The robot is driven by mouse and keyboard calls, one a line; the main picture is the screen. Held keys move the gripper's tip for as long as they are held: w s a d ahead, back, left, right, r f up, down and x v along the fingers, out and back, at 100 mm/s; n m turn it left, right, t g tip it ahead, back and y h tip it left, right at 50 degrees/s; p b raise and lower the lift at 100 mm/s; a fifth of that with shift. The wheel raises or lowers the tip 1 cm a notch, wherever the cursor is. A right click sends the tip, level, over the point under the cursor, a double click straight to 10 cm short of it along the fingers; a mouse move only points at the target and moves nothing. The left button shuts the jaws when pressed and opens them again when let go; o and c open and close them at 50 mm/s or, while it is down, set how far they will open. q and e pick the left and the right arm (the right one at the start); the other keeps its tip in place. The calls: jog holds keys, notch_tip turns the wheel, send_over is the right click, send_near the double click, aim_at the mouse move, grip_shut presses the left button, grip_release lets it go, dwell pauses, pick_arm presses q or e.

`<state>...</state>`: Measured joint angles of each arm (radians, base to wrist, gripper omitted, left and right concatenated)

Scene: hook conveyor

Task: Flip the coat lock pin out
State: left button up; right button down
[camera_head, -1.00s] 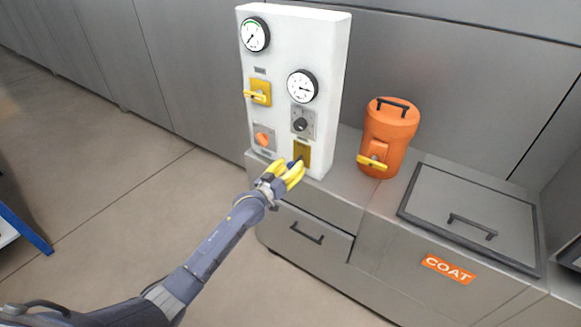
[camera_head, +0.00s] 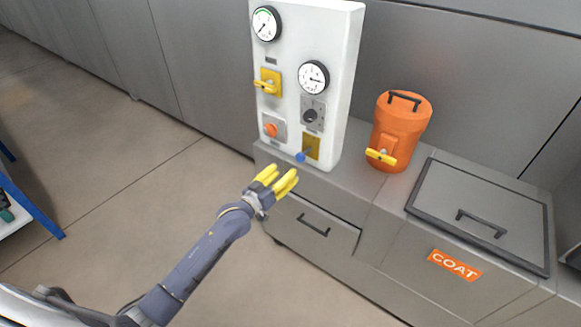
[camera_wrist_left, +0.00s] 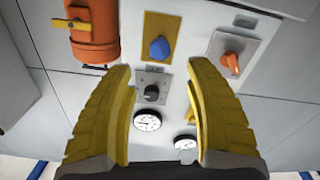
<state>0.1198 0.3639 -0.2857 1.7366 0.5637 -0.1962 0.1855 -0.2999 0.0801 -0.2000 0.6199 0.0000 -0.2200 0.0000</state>
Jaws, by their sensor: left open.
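A white control panel (camera_head: 340,90) stands on the counter. Low on it is a yellow plate (camera_head: 312,146) with a blue-knobbed lever (camera_head: 300,157) angled out and down. The blue knob (camera_wrist_left: 160,48) also shows in the left wrist view, between and beyond the fingers. No part is labelled as the coat lock pin, so I cannot tell which it is. An orange COAT label (camera_head: 455,265) marks the cabinet at right. My left gripper (camera_head: 283,175), with yellow fingers, is open and empty, apart from the knob and below it. My right gripper is not in view.
An orange canister (camera_head: 402,120) with a yellow handle (camera_head: 381,157) stands right of the panel. The panel also bears a yellow lever (camera_head: 266,86), an orange knob (camera_head: 271,130), a dark knob (camera_head: 311,115) and two gauges. A lidded hatch (camera_head: 480,205) lies at right.

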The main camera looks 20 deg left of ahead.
pick_arm(q)
jog(key=shift+v, duration=1.15)
jog(key=s+a+f+g+y, duration=0.1)
jog(key=s+a+f+g, duration=0.15)
jog(key=f, duration=0.65)
jog(key=s+a+f+m+g+y, duration=0.1)
jog(key=a+f+y, duration=0.15)
jog(key=f, duration=0.65)
jog(key=s+a+f+g+y, duration=0.1)
jog(key=s+a+f, duration=0.15)
jog(key=f, duration=0.75)
jog(key=s+a+f+m+g+y, duration=0.15)
jog(key=s+f+g, duration=0.35)
jog(key=s+f, duration=1.35)
jog(key=s+d+f+g, duration=0.1)
jog(key=s+f, duration=0.4)
jog(key=s, duration=0.7)
jog(key=s+d+f+g, duration=0.2)
jog(key=s+f, duration=0.3)
jog(key=s, duration=0.6)
jog(key=s+d+f+g, duration=0.2)
jog(key=s+f+g, duration=0.1)
jog(key=s, duration=0.9)
jog(key=shift+s+f, duration=0.35)
jog(key=shift+f, duration=0.55)
